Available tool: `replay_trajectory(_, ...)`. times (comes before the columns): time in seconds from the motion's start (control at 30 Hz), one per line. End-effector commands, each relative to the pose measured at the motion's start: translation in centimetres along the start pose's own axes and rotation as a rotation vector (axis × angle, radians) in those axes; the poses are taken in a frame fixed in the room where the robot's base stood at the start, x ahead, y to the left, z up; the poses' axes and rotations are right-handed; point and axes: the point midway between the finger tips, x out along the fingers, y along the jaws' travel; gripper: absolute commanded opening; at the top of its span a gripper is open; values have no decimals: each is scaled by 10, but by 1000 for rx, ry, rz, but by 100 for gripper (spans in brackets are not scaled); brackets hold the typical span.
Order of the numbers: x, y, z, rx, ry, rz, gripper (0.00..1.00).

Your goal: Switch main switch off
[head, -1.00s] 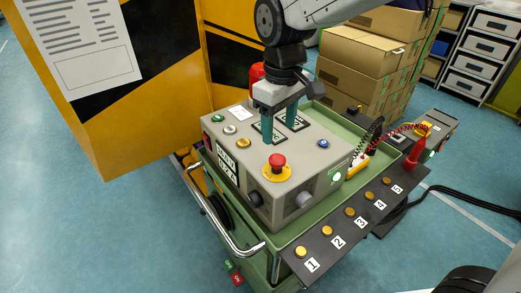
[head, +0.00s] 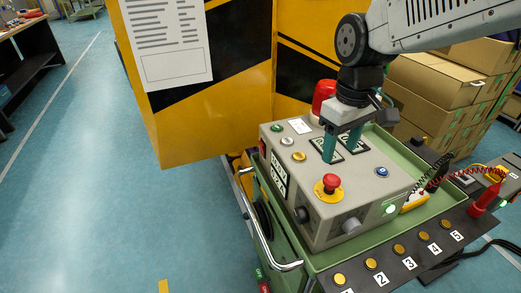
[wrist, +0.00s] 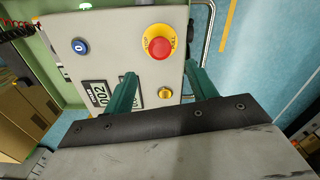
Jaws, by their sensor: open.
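A grey control box (head: 335,195) stands on a green cart. Its top carries a red emergency-stop button (head: 330,181) on a yellow ring, a blue button (head: 381,171), small buttons and two displays. A small red part (head: 262,148) shows on its left side, and two round knobs (head: 350,224) sit on its front. No part is readably marked as the main switch. My gripper (head: 341,150) is open and empty above the displays, fingers pointing down. In the wrist view its teal fingers (wrist: 161,76) stand apart, with the emergency stop (wrist: 160,47) beyond them.
A dark strip with several numbered yellow buttons (head: 398,250) runs along the cart's right side. A metal handle (head: 262,235) is on the left. A yellow-black cabinet (head: 240,75) stands behind, cardboard boxes (head: 440,85) at back right. The floor at left is clear.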

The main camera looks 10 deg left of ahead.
Motion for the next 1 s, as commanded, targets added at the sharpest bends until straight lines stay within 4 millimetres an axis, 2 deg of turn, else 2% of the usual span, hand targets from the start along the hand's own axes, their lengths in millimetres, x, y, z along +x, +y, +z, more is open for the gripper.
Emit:
replay_trajectory(0.03, 0, 0, 1, 2, 0, 0, 43)
replay_trajectory(0.13, -6, 4, 10, 25, 6, 2, 15)
replay_trajectory(0.2, -14, 11, 27, 69, 14, 5, 0)
replay_trajectory(0.27, -22, 18, 48, 122, 22, 8, 0)
replay_trajectory(0.43, -45, 32, 133, 338, 54, 21, 0)
replay_trajectory(0.6, -49, 27, 213, 554, 80, 34, 0)
replay_trajectory(0.7, -45, 19, 246, 656, 93, 40, 0)
replay_trajectory(0.83, -39, 11, 273, 744, 103, 46, 0)
replay_trajectory(1.0, -35, 6, 286, 790, 107, 48, 0)
